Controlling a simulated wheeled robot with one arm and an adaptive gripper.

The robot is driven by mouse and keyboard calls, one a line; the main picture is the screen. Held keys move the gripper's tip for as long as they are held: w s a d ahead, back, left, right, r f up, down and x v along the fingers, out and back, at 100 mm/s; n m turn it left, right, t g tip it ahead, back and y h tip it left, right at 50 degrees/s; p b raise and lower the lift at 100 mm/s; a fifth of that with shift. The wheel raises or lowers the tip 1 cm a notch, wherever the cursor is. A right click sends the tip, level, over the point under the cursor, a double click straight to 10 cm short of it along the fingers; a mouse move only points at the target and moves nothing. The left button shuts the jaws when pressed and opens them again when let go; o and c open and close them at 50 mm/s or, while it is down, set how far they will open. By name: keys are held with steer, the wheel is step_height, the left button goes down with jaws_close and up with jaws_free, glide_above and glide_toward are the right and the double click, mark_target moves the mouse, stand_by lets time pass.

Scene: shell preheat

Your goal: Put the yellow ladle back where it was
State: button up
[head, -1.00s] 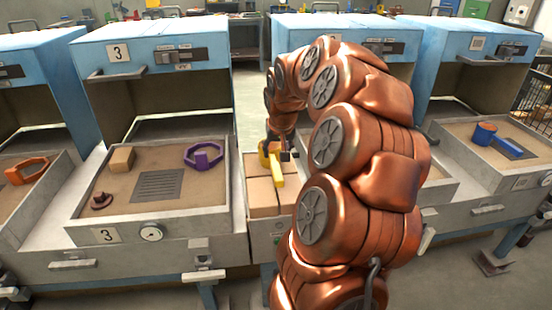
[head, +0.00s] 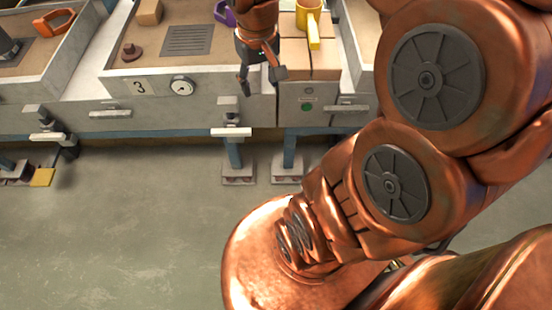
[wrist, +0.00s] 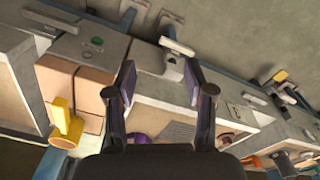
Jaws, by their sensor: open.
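The yellow ladle (head: 310,22) stands on the cardboard boxes (head: 318,62) in the narrow gap beside station 3, its handle pointing toward the front. It also shows at the left in the wrist view (wrist: 66,128). My gripper (head: 262,82) is open and empty, left of the ladle and apart from it, near the front right corner of the station 3 tray. In the wrist view my gripper's two fingers (wrist: 163,85) are spread, with nothing between them.
The station 3 sand tray (head: 120,88) holds a brown block (head: 149,11), a small brown piece (head: 131,51), a dark grate (head: 187,40) and a purple ladle (head: 224,12). An orange ladle (head: 56,22) lies in the left tray. The floor in front is clear.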

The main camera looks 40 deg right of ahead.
steer(key=s+a+f+n+g, duration=0.1)
steer(key=s+a, duration=0.3)
steer(key=s, duration=0.4)
steer(key=s+a+f+n+g, duration=0.1)
steer(key=s+a, duration=0.3)
steer(key=s, duration=0.4)
steer(key=shift+s+a+f+g, duration=0.4)
steer(key=shift+f+g, duration=0.3)
step_height(320, 180, up, 15)
steer(key=t+p, duration=0.1)
steer(key=p, duration=1.2)
steer(key=shift+w+f+p, duration=0.15)
steer(key=shift+w+p, duration=0.15)
steer(key=shift+w, duration=0.15)
steer(key=shift+f, duration=0.1)
